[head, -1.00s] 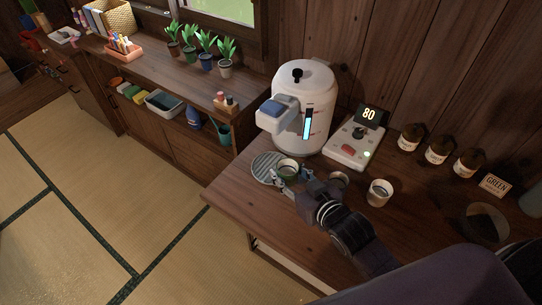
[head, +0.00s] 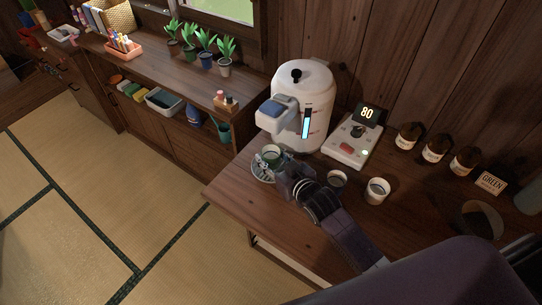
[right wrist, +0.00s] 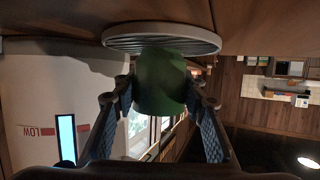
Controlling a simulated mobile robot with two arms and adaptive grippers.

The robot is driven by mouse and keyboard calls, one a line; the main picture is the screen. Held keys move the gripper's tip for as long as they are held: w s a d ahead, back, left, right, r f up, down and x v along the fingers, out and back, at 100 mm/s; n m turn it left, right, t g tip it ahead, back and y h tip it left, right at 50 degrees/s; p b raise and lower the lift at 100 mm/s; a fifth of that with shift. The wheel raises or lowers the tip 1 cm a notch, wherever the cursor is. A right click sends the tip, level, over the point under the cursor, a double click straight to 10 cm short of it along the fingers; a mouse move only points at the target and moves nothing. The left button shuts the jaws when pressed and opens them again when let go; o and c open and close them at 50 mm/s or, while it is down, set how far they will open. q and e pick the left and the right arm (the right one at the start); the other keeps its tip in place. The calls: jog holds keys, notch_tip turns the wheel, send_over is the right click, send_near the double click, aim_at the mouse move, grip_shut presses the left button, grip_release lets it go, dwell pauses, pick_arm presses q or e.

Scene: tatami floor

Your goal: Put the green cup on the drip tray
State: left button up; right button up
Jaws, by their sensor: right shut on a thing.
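The green cup (head: 272,152) is upright over the round, ribbed drip tray (head: 259,175) at the dispenser's foot. My right gripper (head: 271,161) is shut on the cup, with one finger on each side. In the upside-down right wrist view, the cup (right wrist: 160,85) sits between both fingers, its base against or just above the tray (right wrist: 160,38); I cannot tell if they touch. The gripper and cup hide part of the tray in the head view. My left gripper is not in view.
The white water dispenser (head: 300,115) stands behind the tray, its blue-topped spout (head: 277,108) above the cup. A control panel (head: 352,140) reads 80. Two other cups (head: 376,191) stand to the right of my gripper. Brown jars (head: 434,148) line the wall.

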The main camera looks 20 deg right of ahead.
jog(key=o, duration=0.7)
jog(key=shift+f, duration=0.15)
jog(key=o, duration=0.5)
jog(key=shift+r, duration=0.25)
jog(key=shift+s, duration=0.35)
jog(key=b+v, duration=0.1)
jog(key=v, duration=1)
jog(key=shift+s+d+r, duration=0.15)
jog(key=shift+d, duration=0.05)
